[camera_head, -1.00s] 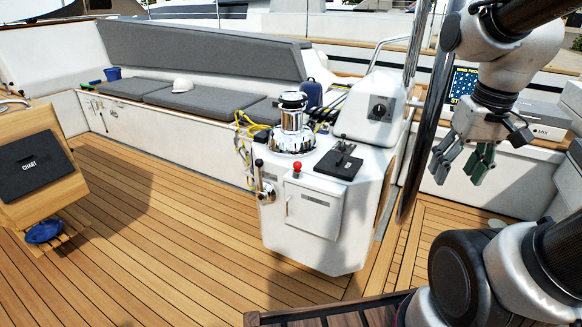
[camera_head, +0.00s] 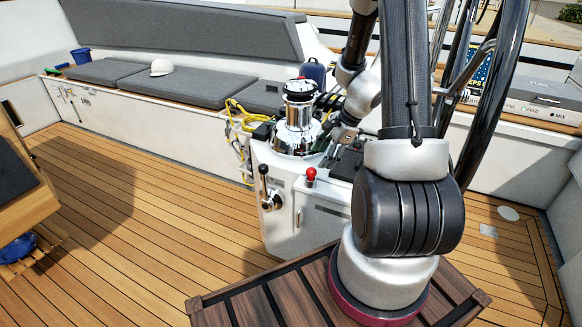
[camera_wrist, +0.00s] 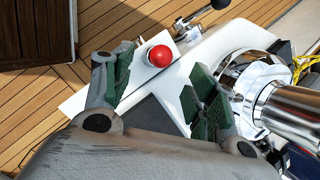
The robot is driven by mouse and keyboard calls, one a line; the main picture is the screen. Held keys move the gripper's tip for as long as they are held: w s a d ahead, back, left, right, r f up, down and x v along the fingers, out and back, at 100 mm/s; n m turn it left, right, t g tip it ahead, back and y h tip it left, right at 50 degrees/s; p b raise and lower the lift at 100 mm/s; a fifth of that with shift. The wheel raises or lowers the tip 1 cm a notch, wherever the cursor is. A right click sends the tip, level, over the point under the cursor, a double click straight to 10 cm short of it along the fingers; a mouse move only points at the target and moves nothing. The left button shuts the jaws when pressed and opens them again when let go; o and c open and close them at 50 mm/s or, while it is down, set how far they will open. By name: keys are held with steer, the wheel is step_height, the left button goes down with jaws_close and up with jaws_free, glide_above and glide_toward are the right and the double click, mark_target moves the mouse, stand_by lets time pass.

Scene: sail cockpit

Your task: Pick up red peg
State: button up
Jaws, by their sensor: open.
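The red peg (camera_head: 311,173) shows in the head view as a small red ball on a short stem, standing upright on the white console (camera_head: 280,215) in front of the winch. In the wrist view the red ball (camera_wrist: 159,56) appears between and beyond the fingertips, closer to the left finger. My gripper (camera_wrist: 163,75) is open and empty, its green-padded fingers apart and not visibly touching the ball. In the head view my gripper is near the console top, partly hidden behind my arm.
The chrome winch (camera_head: 297,125) stands close by and also fills the right of the wrist view (camera_wrist: 290,105). A lever with a black knob (camera_head: 262,170) is left of the peg. A dark steering wheel rim (camera_head: 495,90) is at right. The teak deck (camera_head: 150,200) at left is largely clear.

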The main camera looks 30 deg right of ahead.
mark_target(314, 169)
steer(key=shift+m, duration=0.6)
steer(key=x, duration=0.8)
steer(key=shift+w+d, duration=0.2)
steer(key=c, duration=1.1)
